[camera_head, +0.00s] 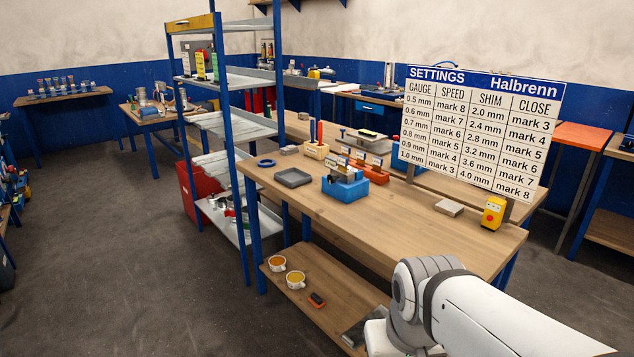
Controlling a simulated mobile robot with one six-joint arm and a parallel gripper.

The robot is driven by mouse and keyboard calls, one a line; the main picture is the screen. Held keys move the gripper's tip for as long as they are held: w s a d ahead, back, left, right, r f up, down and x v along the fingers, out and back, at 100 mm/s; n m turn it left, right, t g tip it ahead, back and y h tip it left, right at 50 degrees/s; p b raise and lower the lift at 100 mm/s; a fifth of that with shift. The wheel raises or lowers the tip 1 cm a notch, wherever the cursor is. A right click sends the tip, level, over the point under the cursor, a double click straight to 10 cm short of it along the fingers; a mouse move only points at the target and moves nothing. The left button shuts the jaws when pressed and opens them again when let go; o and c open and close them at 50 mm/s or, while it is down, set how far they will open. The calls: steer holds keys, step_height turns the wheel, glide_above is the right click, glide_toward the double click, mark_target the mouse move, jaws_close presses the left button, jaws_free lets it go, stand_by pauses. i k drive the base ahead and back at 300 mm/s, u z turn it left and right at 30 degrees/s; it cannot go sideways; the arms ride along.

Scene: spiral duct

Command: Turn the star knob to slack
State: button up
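I cannot make out a star knob in the head view, nor a spiral duct machine that might bear it. My white and grey arm (480,305) reaches in from the lower right, in front of the near end of the workbench. My gripper is not visible. A settings board (483,130) headed "Halbrenn" stands on the workbench (400,212) at the right. It lists gauge, speed, shim and close marks.
The bench holds a blue box of tabbed pieces (346,187), a grey tray (293,178), a small block (449,207) and a yellow box with a red button (493,213). A blue-framed shelf rack (247,128) stands left. Floor (120,240) is clear at left.

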mark_target(331, 177)
steer(key=u, duration=0.05)
steer(key=i, duration=1)
steer(key=z, duration=0.05)
